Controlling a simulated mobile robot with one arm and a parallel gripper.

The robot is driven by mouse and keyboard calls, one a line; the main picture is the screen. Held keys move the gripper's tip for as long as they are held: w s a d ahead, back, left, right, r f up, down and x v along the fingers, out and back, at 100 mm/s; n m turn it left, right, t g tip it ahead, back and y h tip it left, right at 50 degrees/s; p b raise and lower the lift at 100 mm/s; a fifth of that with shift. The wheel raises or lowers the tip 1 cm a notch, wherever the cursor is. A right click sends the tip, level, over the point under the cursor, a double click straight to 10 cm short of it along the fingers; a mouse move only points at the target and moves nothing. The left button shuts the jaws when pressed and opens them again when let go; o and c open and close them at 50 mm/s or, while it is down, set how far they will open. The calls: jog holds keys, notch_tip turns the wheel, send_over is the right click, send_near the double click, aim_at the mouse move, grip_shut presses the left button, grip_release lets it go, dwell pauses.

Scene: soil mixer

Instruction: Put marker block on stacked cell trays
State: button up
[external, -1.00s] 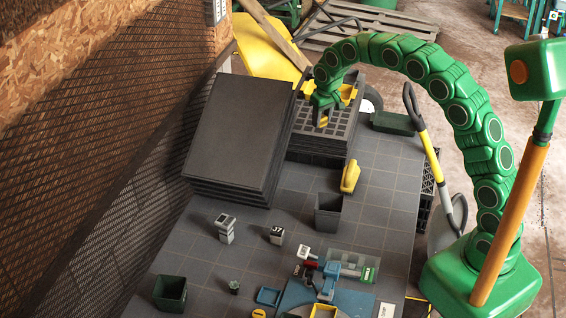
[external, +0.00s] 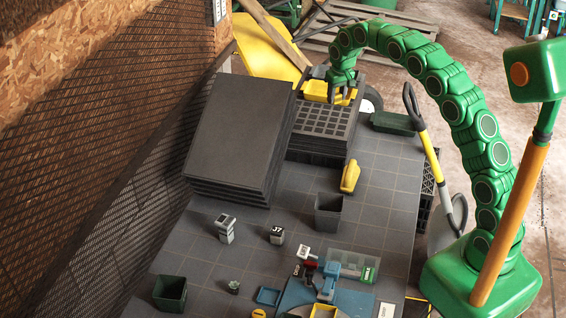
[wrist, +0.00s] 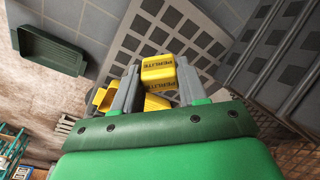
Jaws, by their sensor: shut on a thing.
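A yellow block lettered PERLITE (wrist: 158,70) is between the fingers of my gripper (wrist: 157,76) in the wrist view, and my gripper is shut on it. In the external view my gripper (external: 340,97) is over the far end of the stacked cell trays, in front of a yellow bin. There the block cannot be told apart from the yellow behind it. The stacked cell trays (external: 322,122) are dark with a grid of square cells on top. They also show behind the block in the wrist view (wrist: 140,24).
A yellow bin (external: 318,88) is at the trays' far end. A green tray (external: 393,123) lies to their right. A yellow tool (external: 350,176) and a dark bin (external: 328,213) stand nearer.

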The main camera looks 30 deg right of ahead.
jog(key=shift+w+f, duration=1.35)
jog(key=shift+w, duration=1.5)
send_over(317, 116)
jog(key=s, duration=0.1)
jog(key=shift+f, duration=2.5)
jog(key=shift+a+f, duration=0.1)
jog(key=shift+w+f, duration=0.25)
jog(key=shift+f, duration=1.6)
jog(key=o, duration=1)
